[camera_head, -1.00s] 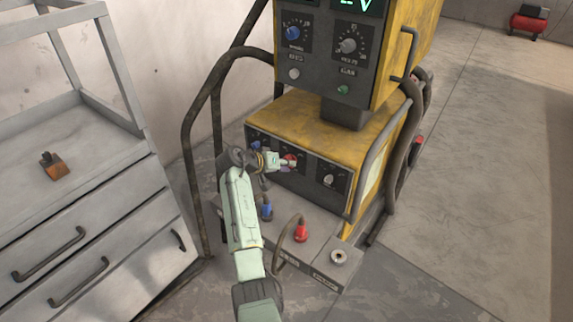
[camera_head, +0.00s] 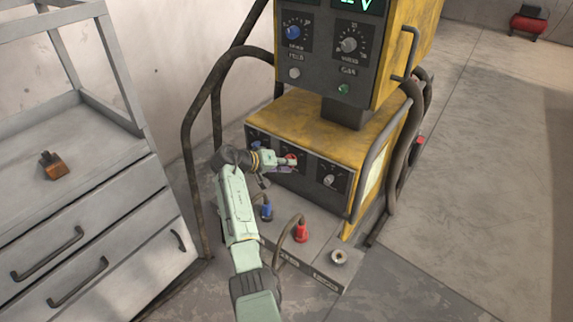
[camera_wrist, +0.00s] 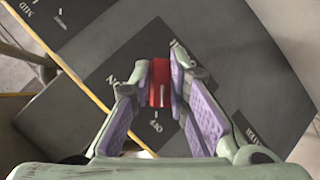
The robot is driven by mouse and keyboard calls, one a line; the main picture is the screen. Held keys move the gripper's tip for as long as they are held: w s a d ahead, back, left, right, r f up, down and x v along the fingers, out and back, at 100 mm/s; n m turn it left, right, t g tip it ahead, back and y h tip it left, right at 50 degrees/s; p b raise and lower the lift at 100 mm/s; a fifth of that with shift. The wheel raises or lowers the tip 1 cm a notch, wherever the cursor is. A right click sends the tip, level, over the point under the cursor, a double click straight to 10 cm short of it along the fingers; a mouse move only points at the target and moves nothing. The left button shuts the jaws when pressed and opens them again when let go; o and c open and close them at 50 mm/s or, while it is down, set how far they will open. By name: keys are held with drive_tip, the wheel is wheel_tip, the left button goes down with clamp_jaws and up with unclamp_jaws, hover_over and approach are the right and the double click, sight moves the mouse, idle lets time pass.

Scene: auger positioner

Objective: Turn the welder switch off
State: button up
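The red welder switch (camera_wrist: 160,84) sits on the dark lower panel of the yellow welder (camera_head: 318,125). In the wrist view it stands between the purple-padded fingers of my gripper (camera_wrist: 161,82), whose tips appear to press on both its sides. Its long axis runs toward the OFF mark (camera_wrist: 156,127); the ON mark (camera_wrist: 113,81) lies to its left. In the head view my gripper (camera_head: 288,161) is at the panel, and the red switch (camera_head: 291,158) is partly covered by it.
Blue (camera_head: 267,211) and red (camera_head: 301,233) cable plugs stand on the ledge below. Bent tube rails flank the welder.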

drive_tip(key=o, duration=0.4)
drive_tip(key=shift+w+d+r, duration=0.15)
drive_tip(key=shift+d+r, duration=0.05)
drive_tip(key=shift+r, duration=0.1)
drive_tip(key=shift+f, duration=0.1)
drive_tip(key=shift+a, duration=0.1)
drive_tip(key=v, duration=1.2)
drive_tip(key=shift+f, duration=0.15)
